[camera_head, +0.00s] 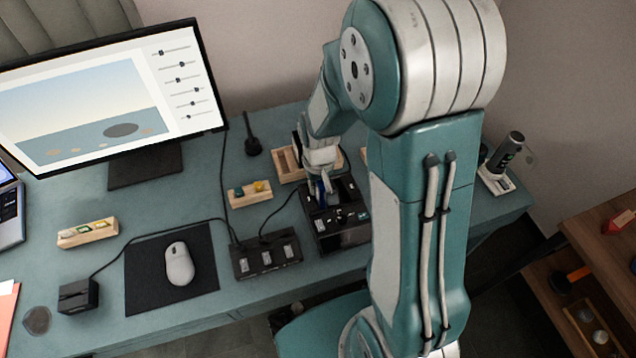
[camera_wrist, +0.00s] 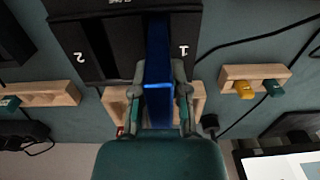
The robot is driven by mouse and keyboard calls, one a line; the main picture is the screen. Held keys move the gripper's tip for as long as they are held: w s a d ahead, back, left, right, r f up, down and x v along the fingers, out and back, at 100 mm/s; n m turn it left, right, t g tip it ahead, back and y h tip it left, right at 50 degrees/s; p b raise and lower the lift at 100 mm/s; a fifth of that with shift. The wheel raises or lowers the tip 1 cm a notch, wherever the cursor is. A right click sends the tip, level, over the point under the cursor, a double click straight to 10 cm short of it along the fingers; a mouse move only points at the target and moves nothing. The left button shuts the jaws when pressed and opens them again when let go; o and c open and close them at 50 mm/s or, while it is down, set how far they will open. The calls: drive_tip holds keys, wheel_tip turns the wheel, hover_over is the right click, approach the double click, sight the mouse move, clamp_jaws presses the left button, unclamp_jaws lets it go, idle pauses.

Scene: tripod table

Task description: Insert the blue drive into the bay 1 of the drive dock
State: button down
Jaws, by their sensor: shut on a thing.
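The blue drive (camera_wrist: 158,45) stands on edge between the two fingers of my gripper (camera_wrist: 158,92), which is shut on it. The black drive dock (camera_wrist: 80,38) fills the top of the wrist view, with labels 2 and 1 and a dark slot by the 2. The drive lies over the dock beside label 1 and hides the bay 1 opening. I cannot tell how deep it sits in the bay. In the head view my gripper (camera_head: 320,180) is over the back of the dock (camera_head: 347,238), and a little of the blue drive (camera_head: 321,194) shows.
A wooden tray (camera_head: 286,168) stands just behind the dock. A wooden holder (camera_head: 250,196) with yellow and teal pieces is to its left. A black cabled box (camera_head: 267,260), mouse (camera_head: 179,264) and monitor (camera_head: 146,167) are further left. Cables cross the table near the dock.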

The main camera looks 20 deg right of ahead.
drive_tip(key=shift+f, duration=1)
drive_tip(key=c, duration=0.5)
unclamp_jaws()
drive_tip(key=shift+c, duration=0.2)
drive_tip(key=shift+r, duration=0.1)
wheel_tip(320, 180, up, 12)
drive_tip(key=shift+f, duration=0.15)
drive_tip(key=s+r+t, duration=0.5)
drive_tip(key=s+r, duration=0.9)
drive_tip(key=shift+r+t, duration=0.3)
